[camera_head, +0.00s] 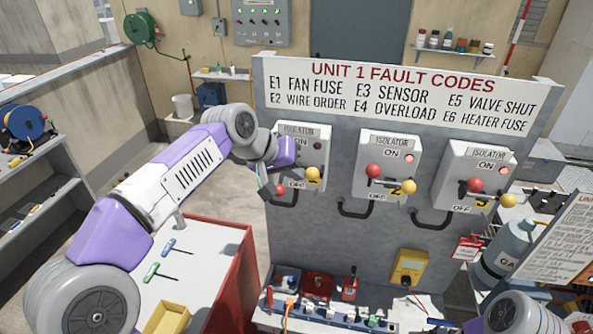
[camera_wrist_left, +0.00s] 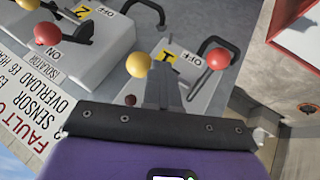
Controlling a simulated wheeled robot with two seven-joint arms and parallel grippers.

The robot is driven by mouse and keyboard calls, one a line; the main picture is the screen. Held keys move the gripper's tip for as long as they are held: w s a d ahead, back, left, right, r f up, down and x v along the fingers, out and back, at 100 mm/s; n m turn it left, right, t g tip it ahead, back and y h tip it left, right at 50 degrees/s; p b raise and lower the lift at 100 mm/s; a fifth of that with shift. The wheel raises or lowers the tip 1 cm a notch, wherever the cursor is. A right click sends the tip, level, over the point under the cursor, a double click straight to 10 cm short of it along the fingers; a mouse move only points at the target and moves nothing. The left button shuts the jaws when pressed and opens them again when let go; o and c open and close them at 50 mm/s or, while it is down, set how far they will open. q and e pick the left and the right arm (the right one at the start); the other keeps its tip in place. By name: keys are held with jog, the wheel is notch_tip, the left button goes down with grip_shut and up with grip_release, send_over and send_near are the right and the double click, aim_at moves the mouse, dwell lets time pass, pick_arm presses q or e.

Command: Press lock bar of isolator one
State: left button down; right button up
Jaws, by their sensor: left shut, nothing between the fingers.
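Isolator one (camera_head: 309,140) is a pale box at the left of the grey panel, with ON at its top and OFF below. Its yellow ball (camera_head: 313,172) shows just right of my left gripper (camera_head: 272,188); its red ball (camera_head: 279,189) is partly hidden by the gripper. In the left wrist view, the yellow ball (camera_wrist_left: 138,64) is close beside the shut fingertips (camera_wrist_left: 162,88), and the red ball (camera_wrist_left: 218,58) is to their right. Whether the fingers touch anything cannot be told. Which part is the lock bar is unclear. My right gripper is out of view.
Isolator two (camera_head: 387,155) and isolator three (camera_head: 470,165) stand to the right, with similar balls. A fault-code sign (camera_head: 400,95) tops the panel. Below are a cluttered shelf (camera_head: 340,322) and a yellow meter (camera_head: 409,267). A red-sided cart (camera_head: 238,295) stands under my left arm.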

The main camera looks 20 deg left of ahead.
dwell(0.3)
pick_arm(q)
jog(key=s+a+r, duration=0.6)
jog(key=a+r, duration=0.1)
jog(key=shift+a, duration=0.4)
dwell(0.4)
